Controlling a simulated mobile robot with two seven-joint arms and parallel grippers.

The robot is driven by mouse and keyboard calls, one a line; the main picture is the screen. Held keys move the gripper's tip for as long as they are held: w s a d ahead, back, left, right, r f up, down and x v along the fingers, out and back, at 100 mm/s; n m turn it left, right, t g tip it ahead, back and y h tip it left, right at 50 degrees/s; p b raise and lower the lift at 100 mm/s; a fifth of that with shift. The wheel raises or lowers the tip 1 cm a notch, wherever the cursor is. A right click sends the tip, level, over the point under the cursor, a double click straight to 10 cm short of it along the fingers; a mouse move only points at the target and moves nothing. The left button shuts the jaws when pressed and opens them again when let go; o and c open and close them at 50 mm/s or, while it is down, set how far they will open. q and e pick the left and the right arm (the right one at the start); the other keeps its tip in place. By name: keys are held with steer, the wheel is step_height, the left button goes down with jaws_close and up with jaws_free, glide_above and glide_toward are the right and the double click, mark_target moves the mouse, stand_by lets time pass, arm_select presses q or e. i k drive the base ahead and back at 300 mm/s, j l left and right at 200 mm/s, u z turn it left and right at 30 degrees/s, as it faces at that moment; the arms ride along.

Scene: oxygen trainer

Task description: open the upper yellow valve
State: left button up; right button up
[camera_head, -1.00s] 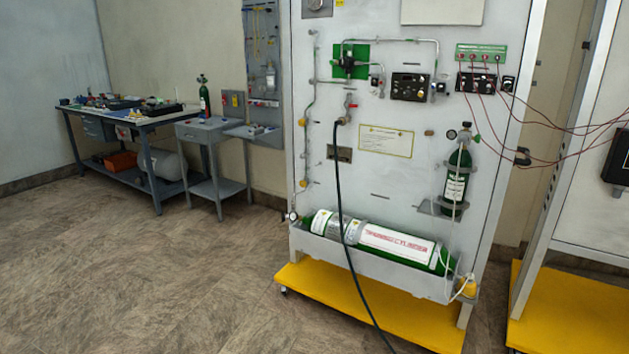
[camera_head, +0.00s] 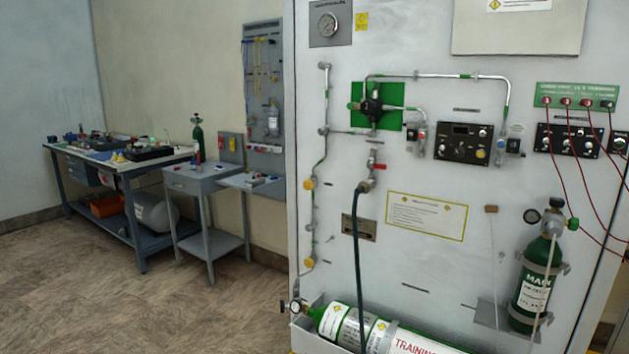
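The white training panel (camera_head: 420,270) stands close in front of me. On its left side a thin vertical pipe carries two yellow valves. The upper yellow valve (camera_head: 309,184) sits about halfway down the pipe. The lower yellow valve (camera_head: 308,262) sits below it, near the pipe's bottom end. Whether the upper valve is open or closed cannot be told at this size. Neither of my grippers shows in the head view.
A green training cylinder (camera_head: 345,325) lies in a tray at the panel's foot. A dark hose (camera_head: 357,260) hangs from a red-handled valve (camera_head: 376,167). A small grey table (camera_head: 205,180) and a workbench (camera_head: 130,168) stand at the left. The floor at front left is clear.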

mark_target(308, 185)
steer(key=i+z, duration=0.2)
steer(key=i, duration=0.2)
steer(key=i+j+z, duration=0.45)
steer(key=i, duration=0.25)
